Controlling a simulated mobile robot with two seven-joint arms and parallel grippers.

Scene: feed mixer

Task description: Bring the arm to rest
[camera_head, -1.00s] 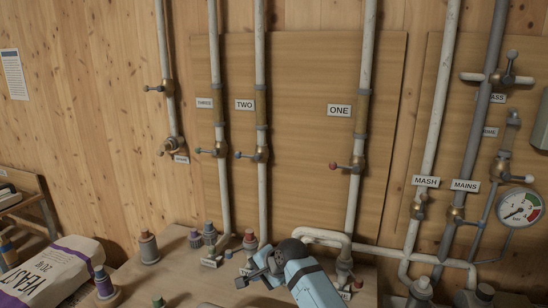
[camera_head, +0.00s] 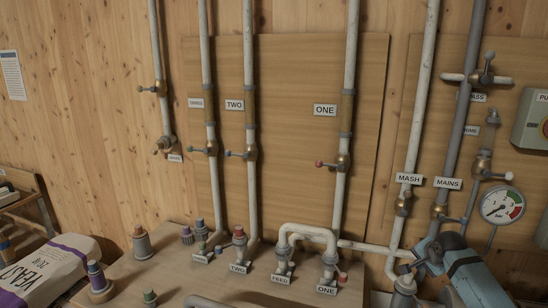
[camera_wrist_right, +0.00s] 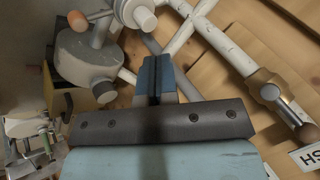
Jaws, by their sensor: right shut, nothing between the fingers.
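My right gripper (camera_head: 418,258) is at the lower right of the head view, and its blue arm comes in from the bottom right. It is in front of the pipework below the MASH (camera_head: 409,178) and MAINS (camera_head: 448,183) labels. In the wrist view, the two blue fingers (camera_wrist_right: 153,75) are together with nothing between them. White pipes (camera_wrist_right: 232,50) and a brass fitting (camera_wrist_right: 265,88) lie beyond them; I cannot tell whether anything touches the gripper. My left gripper is not in view.
Labelled FEED (camera_head: 281,280) and ONE (camera_head: 326,290) pipe stubs and a bent white pipe (camera_head: 307,230) stand on the bench (camera_head: 180,262). A pressure gauge (camera_head: 502,205) is above right of the gripper. A yeast sack (camera_head: 45,268) lies at the lower left.

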